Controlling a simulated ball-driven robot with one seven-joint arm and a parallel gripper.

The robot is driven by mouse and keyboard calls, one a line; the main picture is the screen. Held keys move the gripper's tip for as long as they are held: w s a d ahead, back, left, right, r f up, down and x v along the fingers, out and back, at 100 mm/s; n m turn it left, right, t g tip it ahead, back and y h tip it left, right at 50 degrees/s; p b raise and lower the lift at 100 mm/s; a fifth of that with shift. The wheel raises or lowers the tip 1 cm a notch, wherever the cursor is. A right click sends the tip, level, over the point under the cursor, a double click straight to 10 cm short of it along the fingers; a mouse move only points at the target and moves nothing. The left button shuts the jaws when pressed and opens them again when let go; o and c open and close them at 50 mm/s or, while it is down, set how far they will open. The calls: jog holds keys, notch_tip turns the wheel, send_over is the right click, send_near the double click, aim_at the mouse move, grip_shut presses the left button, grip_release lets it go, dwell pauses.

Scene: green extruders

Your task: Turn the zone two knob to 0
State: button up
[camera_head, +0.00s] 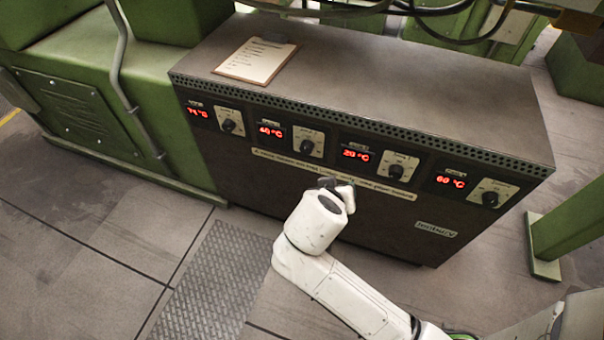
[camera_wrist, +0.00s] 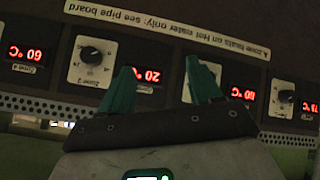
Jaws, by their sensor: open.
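The dark console (camera_head: 300,200) has a row of display-and-knob pairs on its front. The zone two knob (camera_head: 307,146) is the second from the left in the head view, on a pale plate, right of a red display (camera_head: 271,131) that seems to read 60 °C. My gripper (camera_head: 335,183) is in front of the console, below and slightly right of that knob. The upside-down wrist view shows my two green fingers (camera_wrist: 160,68) apart with nothing between them. The right finger seems to hide the zone two knob there. The knob's exact setting is too small to read.
The zone three knob (camera_head: 396,171), zone one knob (camera_head: 229,125) and zone four knob (camera_head: 490,199) flank it. A pale label strip (camera_head: 300,163) runs below the row. A clipboard (camera_head: 257,60) lies on top. Green machinery (camera_head: 75,105) stands at left; a green post (camera_head: 560,235) stands at right.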

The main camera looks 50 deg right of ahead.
jog(key=w+f+m+t+h+b, duration=0.1)
jog(key=w+f+m+h+b, duration=0.3)
jog(key=b, duration=0.4)
jog(key=m+t+h+b, duration=0.2)
jog(key=t+h+b, duration=0.15)
jog(key=b, duration=0.55)
send_near(305, 150)
jog(key=shift+g, duration=0.35)
jog(key=b+x, duration=0.1)
jog(key=x, duration=0.7)
jog(key=shift+w, duration=0.15)
jog(key=c, duration=1)
